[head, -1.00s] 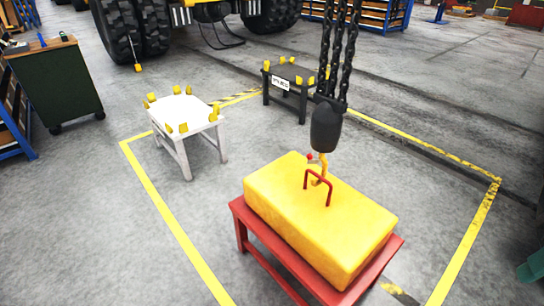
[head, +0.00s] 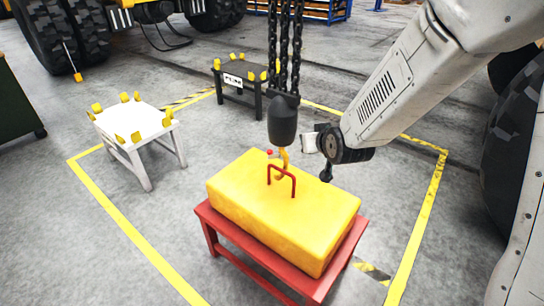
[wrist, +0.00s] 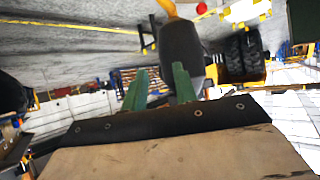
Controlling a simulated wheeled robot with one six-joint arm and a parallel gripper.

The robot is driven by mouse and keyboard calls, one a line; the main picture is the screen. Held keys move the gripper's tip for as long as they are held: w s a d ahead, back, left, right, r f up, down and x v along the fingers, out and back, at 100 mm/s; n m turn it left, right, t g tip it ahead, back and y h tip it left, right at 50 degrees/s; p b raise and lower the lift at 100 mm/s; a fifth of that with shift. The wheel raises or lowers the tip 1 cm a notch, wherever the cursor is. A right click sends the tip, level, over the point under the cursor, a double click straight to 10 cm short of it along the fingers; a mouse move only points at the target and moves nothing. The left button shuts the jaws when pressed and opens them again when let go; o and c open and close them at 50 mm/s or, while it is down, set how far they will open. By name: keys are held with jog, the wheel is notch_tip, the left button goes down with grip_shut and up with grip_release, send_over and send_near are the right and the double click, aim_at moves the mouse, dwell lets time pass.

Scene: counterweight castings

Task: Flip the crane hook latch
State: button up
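The yellow crane hook (head: 284,160) hangs under a dark hook block (head: 282,120) on chains. It meets the red lifting handle on top of the yellow casting (head: 270,215); whether it is seated there is unclear. A small red knob (head: 269,153), apparently on the latch, sticks out left of the hook. The wrist view shows the hook (wrist: 168,8), block (wrist: 182,52) and red knob (wrist: 201,8) at its top. My gripper (wrist: 159,84) has two green fingers apart, with nothing seen between them. In the head view my arm's end is right of the hook.
The casting rests on a red stand (head: 235,235). A white stand (head: 135,125) and a black stand (head: 240,85), both with yellow corner blocks, are behind to the left. Yellow floor lines (head: 115,215) frame the area. A large vehicle's tires (head: 65,35) are at the back left.

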jog(key=w+a+f+n+t+y, duration=0.1)
jog(key=w+a+f+t+y, duration=0.15)
jog(key=a+f, duration=0.45)
jog(key=n+t, duration=0.1)
jog(key=t, duration=0.2)
send_near(270, 154)
jog(key=w, duration=0.1)
jog(key=shift+y, duration=0.35)
jog(key=x, duration=0.7)
jog(key=shift+w, duration=0.35)
grip_shut()
